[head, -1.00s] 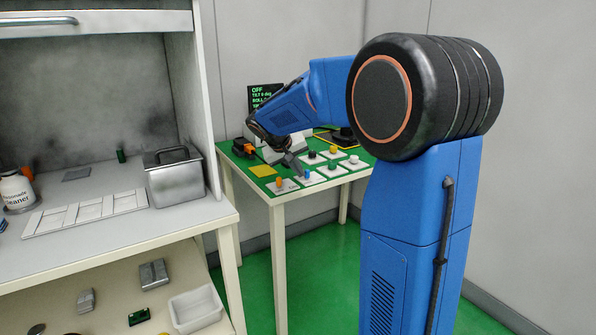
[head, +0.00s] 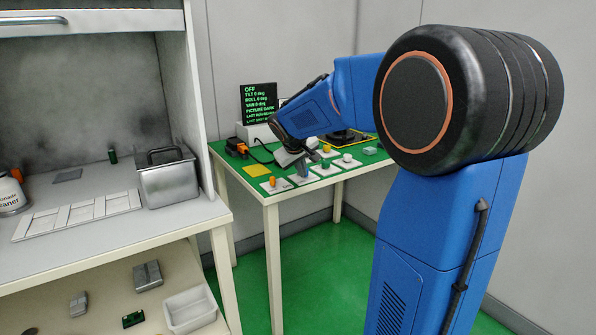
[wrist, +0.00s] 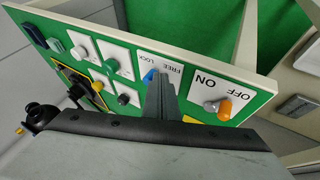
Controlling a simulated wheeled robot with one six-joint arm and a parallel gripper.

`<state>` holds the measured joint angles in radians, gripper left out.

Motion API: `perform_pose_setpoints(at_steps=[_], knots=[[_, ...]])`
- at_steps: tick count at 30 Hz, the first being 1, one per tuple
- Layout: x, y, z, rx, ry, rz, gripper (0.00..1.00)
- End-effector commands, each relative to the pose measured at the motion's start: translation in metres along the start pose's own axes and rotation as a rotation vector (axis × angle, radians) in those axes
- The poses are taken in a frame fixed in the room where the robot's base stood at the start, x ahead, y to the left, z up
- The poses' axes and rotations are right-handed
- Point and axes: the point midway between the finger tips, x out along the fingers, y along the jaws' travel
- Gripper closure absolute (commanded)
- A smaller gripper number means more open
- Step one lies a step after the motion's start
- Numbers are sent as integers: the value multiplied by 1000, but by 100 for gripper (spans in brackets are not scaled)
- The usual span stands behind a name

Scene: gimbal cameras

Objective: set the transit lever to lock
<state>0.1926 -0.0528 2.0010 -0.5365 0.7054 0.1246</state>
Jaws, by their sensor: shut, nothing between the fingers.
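The transit lever (wrist: 150,76) is a small blue lever on a white plate (wrist: 172,72) marked FREE and LOCK, on the green-topped table (head: 232,175). My gripper (wrist: 162,98) is shut and empty, its fingers right beside the blue lever in the wrist view. The fingers partly cover the lever and its plate, so I cannot tell whether they touch or which mark the lever points to. In the head view my gripper (head: 303,169) is low over the front row of plates and the blue lever is hidden.
An orange lever (wrist: 223,108) on an ON/OFF plate stands close to the fingers. Several other knobs, including a white one (wrist: 79,52), share the panel. A dark display (head: 260,103) reading OFF stands behind. A bench with a metal bin (head: 167,177) is at left.

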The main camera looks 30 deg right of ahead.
Motion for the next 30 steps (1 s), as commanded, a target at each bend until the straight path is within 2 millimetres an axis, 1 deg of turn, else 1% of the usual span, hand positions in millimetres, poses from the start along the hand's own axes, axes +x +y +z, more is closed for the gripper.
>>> perform_pose_setpoints(at_steps=[7,17,30], knots=[[3,11,6,2,0,0,100],[3,9,4,1,0,0,100],[6,2,-8,1,0,0,100]])
